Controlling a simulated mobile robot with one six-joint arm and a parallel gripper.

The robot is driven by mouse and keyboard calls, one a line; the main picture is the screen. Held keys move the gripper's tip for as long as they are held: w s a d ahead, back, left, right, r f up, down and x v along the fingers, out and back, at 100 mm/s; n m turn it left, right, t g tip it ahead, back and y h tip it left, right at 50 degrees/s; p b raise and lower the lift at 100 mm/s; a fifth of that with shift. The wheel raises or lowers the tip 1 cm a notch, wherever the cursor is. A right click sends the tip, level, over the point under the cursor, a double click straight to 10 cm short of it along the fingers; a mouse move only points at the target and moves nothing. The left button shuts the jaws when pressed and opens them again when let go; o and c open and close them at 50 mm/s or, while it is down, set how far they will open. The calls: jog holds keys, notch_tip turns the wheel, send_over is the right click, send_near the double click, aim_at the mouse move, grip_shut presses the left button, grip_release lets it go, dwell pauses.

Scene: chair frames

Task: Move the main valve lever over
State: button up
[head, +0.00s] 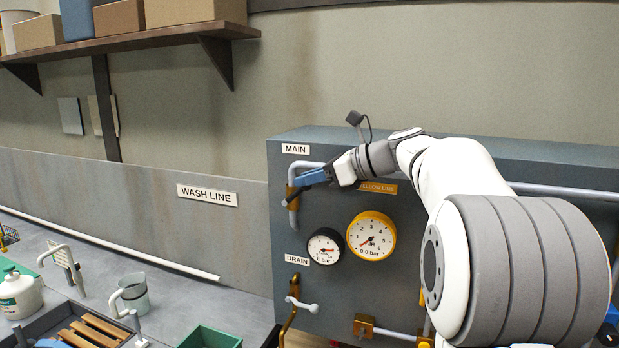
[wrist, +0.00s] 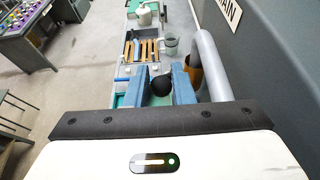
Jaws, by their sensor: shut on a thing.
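The main valve sits under the MAIN label (head: 296,149) at the panel's upper left, with a brass body (head: 291,198) on a grey pipe. My gripper (head: 303,180) reaches it from the right with its blue fingers at the valve. In the wrist view my gripper (wrist: 162,88) is shut on the dark round knob of the main valve lever (wrist: 160,85), one finger on each side. The brass body (wrist: 195,76) and grey pipe stand just right of the fingers. The rest of the lever is hidden by my fingers.
A white gauge (head: 325,247) and a yellow gauge (head: 371,236) are below my gripper. The drain lever (head: 304,304) is lower on the panel (head: 345,300). The bench at left holds a grey jug (head: 133,294) and a green bin (head: 209,337).

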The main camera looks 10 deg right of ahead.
jog(key=shift+w+a+r, duration=0.1)
dwell(0.3)
jog(key=shift+w+a+r, duration=0.2)
jog(key=shift+a+r, duration=0.1)
jog(key=shift+a, duration=0.05)
grip_shut()
jog(key=shift+w+a+r, duration=0.15)
jog(key=shift+w+a, duration=0.15)
jog(key=shift+w, duration=0.05)
jog(key=shift+s+r, duration=0.1)
jog(key=shift+c, duration=0.9)
grip_release()
jog(key=o, duration=0.5)
